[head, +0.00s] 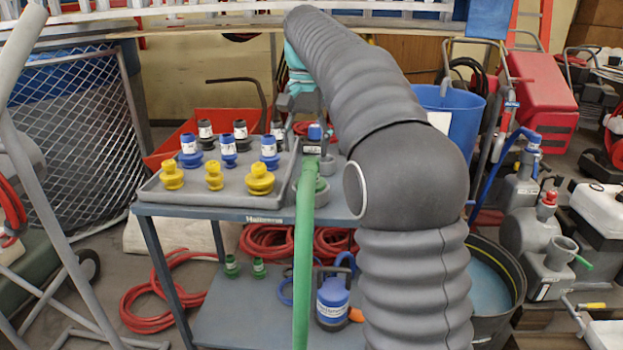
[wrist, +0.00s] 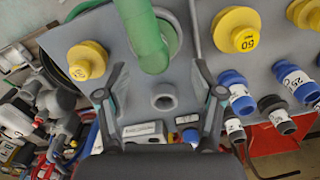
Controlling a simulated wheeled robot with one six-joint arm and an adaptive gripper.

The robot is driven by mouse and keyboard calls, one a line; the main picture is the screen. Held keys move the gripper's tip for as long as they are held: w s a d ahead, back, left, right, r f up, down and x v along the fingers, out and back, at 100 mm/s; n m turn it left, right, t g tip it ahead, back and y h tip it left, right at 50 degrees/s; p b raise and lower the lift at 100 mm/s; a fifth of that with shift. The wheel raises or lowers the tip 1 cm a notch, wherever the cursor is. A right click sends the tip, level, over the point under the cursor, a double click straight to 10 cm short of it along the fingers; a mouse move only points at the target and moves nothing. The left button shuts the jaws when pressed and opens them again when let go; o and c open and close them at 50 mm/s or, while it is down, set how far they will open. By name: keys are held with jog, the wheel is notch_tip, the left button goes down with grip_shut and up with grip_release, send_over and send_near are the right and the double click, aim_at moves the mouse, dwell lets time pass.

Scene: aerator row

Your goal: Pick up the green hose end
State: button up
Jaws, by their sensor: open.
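The green hose (head: 304,230) hangs down the front of the cart, its upper end on the cart top, right of the grey tray. In the wrist view the green hose end (wrist: 154,58) is at upper middle, just beyond and between my fingertips. My gripper (wrist: 158,72) is open, with one dark finger on each side and nothing held. A grey round socket (wrist: 164,98) shows between the fingers. In the head view my gripper (head: 297,98) is above the cart's back part, behind the hose end, partly hidden by my arm.
The grey tray (head: 226,204) holds several yellow, blue and black fittings close to the hose. A blue-capped fitting (head: 315,133) stands behind the hose end. Red hoses (head: 268,240) lie on the lower shelf. A blue bucket (head: 449,115) is on the right.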

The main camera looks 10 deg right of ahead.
aim_at(311, 159)
jog(key=shift+s+d+f+b, duration=0.1)
jog(key=shift+f+b, duration=0.1)
jog(key=shift+f, duration=0.9)
jog(key=shift+s+d+f+b, duration=0.1)
jog(key=shift+d+f+b, duration=0.1)
jog(key=shift+f, duration=0.85)
jog(key=shift+d+f+b, duration=0.1)
jog(key=shift+f+b, duration=0.1)
jog(key=shift+f, duration=0.9)
grip_shut()
